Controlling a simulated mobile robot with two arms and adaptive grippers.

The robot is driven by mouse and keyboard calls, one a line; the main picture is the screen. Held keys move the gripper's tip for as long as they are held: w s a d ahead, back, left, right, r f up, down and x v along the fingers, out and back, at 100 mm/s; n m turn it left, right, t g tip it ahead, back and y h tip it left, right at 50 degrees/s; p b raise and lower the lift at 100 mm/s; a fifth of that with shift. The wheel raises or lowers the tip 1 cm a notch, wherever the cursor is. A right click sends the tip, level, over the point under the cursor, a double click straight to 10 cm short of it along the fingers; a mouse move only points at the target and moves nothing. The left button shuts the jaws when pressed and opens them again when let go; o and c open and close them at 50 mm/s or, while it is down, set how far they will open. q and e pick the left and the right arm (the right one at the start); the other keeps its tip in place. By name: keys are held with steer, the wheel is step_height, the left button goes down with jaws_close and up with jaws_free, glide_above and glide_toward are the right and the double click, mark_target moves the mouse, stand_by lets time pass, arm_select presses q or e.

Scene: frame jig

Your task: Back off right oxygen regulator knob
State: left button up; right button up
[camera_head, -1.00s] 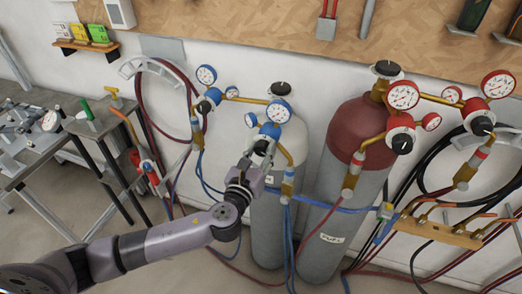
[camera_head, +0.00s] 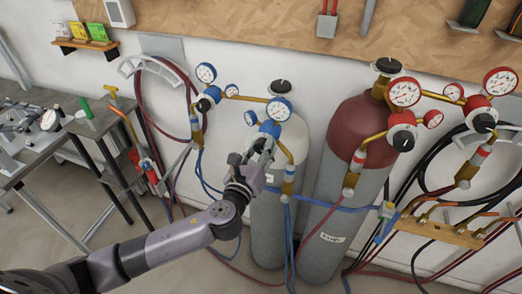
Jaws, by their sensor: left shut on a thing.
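The right oxygen regulator (camera_head: 270,128) is blue, with a large white gauge (camera_head: 279,110) and a smaller gauge (camera_head: 251,118), on the pale-topped grey cylinder (camera_head: 268,215). My left gripper (camera_head: 262,149) comes from below left and is shut at the front of this regulator, on its knob. The fingers hide most of the knob. A second blue regulator (camera_head: 211,95) with a black knob sits to the left, clear of the gripper. My right gripper is not in view.
A red-topped cylinder (camera_head: 370,128) with red-gauged regulators stands to the right. Blue and red hoses hang close around the cylinders. A metal workbench (camera_head: 40,150) stands at left. Open floor lies between bench and cylinders.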

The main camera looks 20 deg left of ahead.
arm_select(q)
steer(key=n+b, duration=0.1)
steer(key=n, duration=0.3)
steer(key=shift+n, duration=0.3)
steer(key=n+b, duration=0.1)
steer(key=n, duration=0.2)
steer(key=shift+n, duration=0.4)
steer(key=n, duration=0.4)
steer(key=shift+n, duration=2)
steer(key=o, duration=1.2)
steer(key=shift+c, duration=0.2)
